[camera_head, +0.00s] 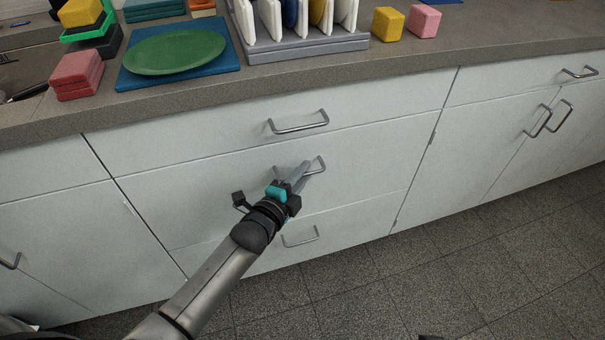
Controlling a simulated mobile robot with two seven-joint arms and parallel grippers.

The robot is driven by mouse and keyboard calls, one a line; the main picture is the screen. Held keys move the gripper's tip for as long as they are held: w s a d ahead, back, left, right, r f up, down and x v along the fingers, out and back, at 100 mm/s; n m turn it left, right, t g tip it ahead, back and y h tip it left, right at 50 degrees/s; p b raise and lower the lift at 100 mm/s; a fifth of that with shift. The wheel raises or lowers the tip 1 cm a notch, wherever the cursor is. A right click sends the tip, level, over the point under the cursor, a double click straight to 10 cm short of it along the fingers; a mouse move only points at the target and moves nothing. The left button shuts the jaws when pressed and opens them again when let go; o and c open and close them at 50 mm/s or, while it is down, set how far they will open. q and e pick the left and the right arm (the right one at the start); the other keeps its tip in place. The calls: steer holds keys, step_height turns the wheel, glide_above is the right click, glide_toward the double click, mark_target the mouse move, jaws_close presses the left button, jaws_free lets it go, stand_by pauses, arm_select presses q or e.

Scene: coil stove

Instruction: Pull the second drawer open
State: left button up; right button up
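The second drawer (370,168) is the middle white front in a stack of three, and it looks flush with the cabinet. Its metal bar handle (321,163) is partly hidden by my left gripper (303,172). The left gripper reaches in from the lower left, and its grey fingers overlap the handle's middle. I cannot tell from this angle whether the fingers are closed on the bar. My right gripper is not recognisable in view.
The top drawer handle (299,123) is just above, and the bottom drawer handle (300,237) is below my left wrist. The countertop (400,62) holds a green plate (175,52), a rack (305,45) and blocks. Open tiled floor (450,270) lies in front.

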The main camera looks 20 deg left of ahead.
arm_select(q)
jaws_close()
stand_by(1.1)
